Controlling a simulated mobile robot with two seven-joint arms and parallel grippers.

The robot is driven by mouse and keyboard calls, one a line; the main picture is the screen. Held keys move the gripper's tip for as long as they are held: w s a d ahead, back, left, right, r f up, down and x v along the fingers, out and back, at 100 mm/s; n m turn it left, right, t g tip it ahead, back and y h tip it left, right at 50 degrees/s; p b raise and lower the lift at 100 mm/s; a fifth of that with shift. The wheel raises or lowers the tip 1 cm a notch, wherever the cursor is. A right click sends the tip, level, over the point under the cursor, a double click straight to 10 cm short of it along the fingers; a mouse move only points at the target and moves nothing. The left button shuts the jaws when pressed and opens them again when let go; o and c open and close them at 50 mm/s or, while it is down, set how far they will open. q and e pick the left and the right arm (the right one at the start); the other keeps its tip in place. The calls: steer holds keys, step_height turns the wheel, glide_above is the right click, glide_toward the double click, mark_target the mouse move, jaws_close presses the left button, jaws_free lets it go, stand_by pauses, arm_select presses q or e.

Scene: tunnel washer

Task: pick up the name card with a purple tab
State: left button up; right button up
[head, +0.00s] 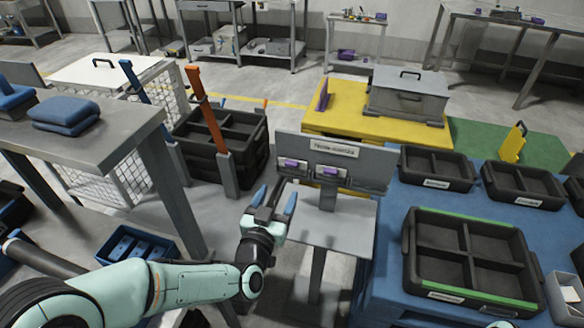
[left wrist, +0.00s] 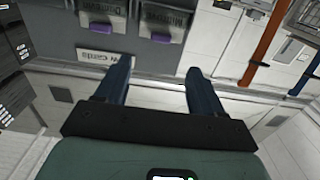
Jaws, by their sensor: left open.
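Two name cards with purple tabs sit side by side in the grey rack (head: 385,158) on a small stand. The left card's tab (head: 291,163) and the right card's tab (head: 330,172) both show in the head view. In the left wrist view the rack appears turned over, with one purple tab (left wrist: 101,27) at upper left and another tab (left wrist: 161,38) to its right. My left gripper (head: 272,200) is open and empty, in front of and below the rack, apart from the cards. Its two blue fingers (left wrist: 157,76) point toward the rack. My right gripper is not seen.
A blue table (head: 389,250) with black divided trays (head: 470,258) stands to the right. A grey table (head: 120,120) with folded blue cloth (head: 64,115) is at left. The stand's shelf (head: 345,230) is bare.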

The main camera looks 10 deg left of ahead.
arm_select(q)
glide_toward(291, 167)
steer(key=w, duration=0.3)
steer(key=shift+w+d+p, duration=0.1)
steer(key=shift+w+p, duration=0.3)
steer(key=shift+w, duration=2.4)
steer(key=c, duration=1.1)
